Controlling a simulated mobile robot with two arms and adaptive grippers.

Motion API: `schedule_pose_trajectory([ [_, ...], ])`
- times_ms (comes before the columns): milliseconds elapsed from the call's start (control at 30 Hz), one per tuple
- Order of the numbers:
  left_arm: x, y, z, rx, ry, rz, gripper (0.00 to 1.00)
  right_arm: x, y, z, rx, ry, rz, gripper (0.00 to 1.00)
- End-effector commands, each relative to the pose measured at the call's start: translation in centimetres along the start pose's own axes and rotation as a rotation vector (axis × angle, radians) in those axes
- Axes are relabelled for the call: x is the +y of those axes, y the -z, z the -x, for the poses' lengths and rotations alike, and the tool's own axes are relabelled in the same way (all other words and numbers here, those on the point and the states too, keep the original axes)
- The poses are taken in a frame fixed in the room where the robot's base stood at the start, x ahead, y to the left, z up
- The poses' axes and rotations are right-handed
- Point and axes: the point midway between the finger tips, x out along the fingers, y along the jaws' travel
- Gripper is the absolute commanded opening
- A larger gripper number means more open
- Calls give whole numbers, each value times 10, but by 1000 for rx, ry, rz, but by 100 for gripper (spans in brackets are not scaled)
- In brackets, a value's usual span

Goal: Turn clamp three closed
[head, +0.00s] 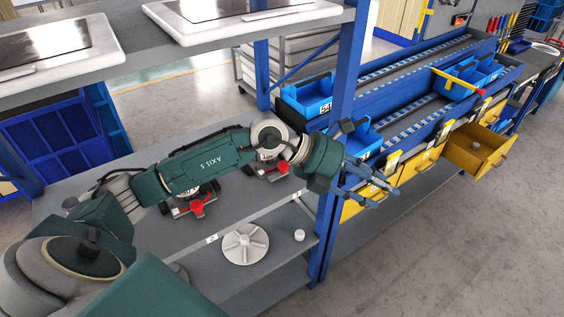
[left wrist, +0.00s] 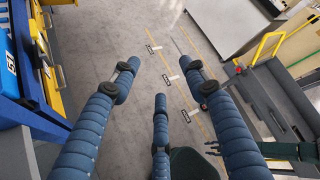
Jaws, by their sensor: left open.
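Two toggle clamps with red handles stand on the grey shelf under my left arm in the head view. The clamp nearest label 3, clamp three (head: 272,168), is partly covered by my left wrist; whether it is open or closed is unclear. The other clamp (head: 197,207) stands to its left, near label 2. My left gripper (head: 374,183) is open and empty, right of clamp three and past the blue post. In the left wrist view its three spread blue fingers (left wrist: 160,88) have only floor between them. What appears to be my right gripper (left wrist: 212,148) shows small there.
A blue post (head: 345,75) stands between clamp three and my left gripper. A white spoked handwheel (head: 245,244) and a small white knob (head: 299,235) are at the lower front. Blue bins (head: 308,96) and an open yellow drawer (head: 476,149) are to the right.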

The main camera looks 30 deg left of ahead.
Motion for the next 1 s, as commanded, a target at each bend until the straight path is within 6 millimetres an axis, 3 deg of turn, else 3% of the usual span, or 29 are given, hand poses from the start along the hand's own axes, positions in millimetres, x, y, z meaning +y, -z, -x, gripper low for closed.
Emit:
schedule_pose_trajectory([
  [33, 43, -8, 21, 48, -162, -49, 44, 1, 0, 0, -1, -1, 0, 40],
  [100, 100, -12, 57, 114, -377, -78, 44, 1, -1, 0, -1, -2, -1, 40],
  [200, 157, -22, 114, 169, -626, -77, 44, 2, -1, 0, -2, -2, -1, 40],
  [300, 187, -28, 157, 196, -784, -59, 44, 2, -1, 0, -2, -2, -1, 40],
  [400, 202, -30, 181, 209, -864, -41, 44, 1, -2, 1, -3, -2, -1, 40],
  [533, 213, -28, 183, 217, -891, -33, 44, 1, -2, 5, -4, -1, -1, 40],
  [1000, 260, -18, 143, 216, -886, -36, 44, -2, -1, 24, -5, 3, -2, 40],
])
